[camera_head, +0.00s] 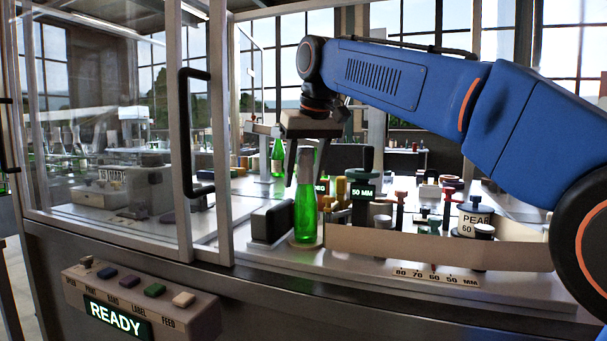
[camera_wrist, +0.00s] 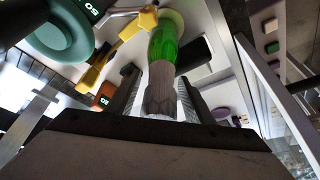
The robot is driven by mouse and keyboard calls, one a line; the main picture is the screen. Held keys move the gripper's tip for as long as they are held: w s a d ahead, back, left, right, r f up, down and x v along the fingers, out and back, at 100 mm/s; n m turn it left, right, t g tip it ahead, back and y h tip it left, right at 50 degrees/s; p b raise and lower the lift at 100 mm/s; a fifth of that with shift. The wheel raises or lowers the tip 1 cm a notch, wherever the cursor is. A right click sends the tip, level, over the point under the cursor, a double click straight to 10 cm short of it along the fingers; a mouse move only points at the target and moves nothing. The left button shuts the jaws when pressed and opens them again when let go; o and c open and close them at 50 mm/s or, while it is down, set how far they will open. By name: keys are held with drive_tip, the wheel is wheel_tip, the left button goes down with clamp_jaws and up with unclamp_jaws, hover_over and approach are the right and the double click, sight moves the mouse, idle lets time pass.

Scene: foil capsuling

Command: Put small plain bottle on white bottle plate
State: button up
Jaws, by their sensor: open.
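A green bottle (camera_head: 306,212) with a grey neck stands upright on a pale round plate (camera_head: 295,244) near the front of the bench. In the wrist view the bottle (camera_wrist: 164,42) points away from me, and a pale disc (camera_wrist: 177,18) shows at its base. My gripper (camera_head: 299,178) is over the bottle from above, with its fingers on either side of the grey neck. The jaws are open; contact with the neck cannot be made out. A second green bottle (camera_head: 277,158) stands farther back. I cannot tell which bottle is the small plain one.
A dark block (camera_head: 271,222) stands just left of the front bottle. A green 50 MM stand (camera_head: 363,190) and yellow parts (camera_head: 341,190) are close on its right. A beige rail (camera_head: 440,246) runs along the front right. A framed glass door (camera_head: 187,130) stands at left.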

drive_tip(key=shift+r, duration=0.1)
drive_tip(key=v, duration=1.2)
